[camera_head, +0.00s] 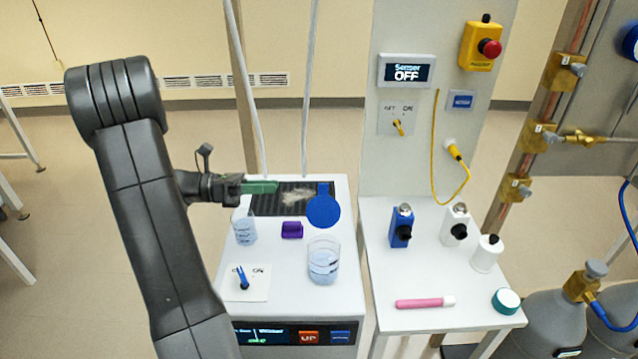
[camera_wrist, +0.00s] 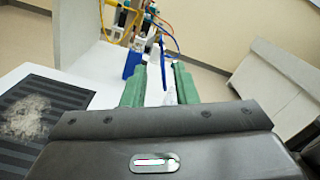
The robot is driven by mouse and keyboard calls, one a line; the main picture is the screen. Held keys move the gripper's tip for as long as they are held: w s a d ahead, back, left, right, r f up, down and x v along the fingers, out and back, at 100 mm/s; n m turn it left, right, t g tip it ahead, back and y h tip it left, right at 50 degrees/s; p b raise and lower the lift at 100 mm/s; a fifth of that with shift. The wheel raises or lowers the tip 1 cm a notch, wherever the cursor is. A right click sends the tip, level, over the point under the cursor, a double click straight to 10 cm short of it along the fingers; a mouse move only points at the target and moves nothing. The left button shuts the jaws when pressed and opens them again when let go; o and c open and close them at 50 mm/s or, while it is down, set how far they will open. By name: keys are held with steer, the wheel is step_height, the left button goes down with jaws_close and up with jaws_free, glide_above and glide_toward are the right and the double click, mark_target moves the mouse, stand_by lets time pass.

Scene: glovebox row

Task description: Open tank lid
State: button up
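A blue round disc with a short tab (camera_head: 323,209), which looks like the tank lid, shows at the right edge of the white bench unit, behind a clear beaker. I cannot tell whether it stands upright or what it is attached to. My gripper (camera_head: 262,186) points right above the black mat, left of the disc and apart from it. In the wrist view my gripper (camera_wrist: 160,87) has its two green fingers apart, with no object clearly held. A thin blue upright strip (camera_wrist: 163,60) shows beyond the gap, possibly the disc edge-on.
The black mat (camera_head: 267,205) bears pale fluff. A small beaker (camera_head: 245,232), a purple block (camera_head: 291,230) and a larger beaker (camera_head: 323,262) stand nearby. The right table holds a blue bottle (camera_head: 401,228), white bottles and a pink tube (camera_head: 425,302). Gas cylinders (camera_head: 550,320) stand far right.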

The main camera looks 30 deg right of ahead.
mark_target(323, 184)
steer(key=p+x, duration=0.1)
steer(key=x, duration=1.2)
steer(key=shift+s+p, duration=0.1)
steer(key=shift+p, duration=0.25)
steer(key=shift+c, duration=0.5)
jaws_close()
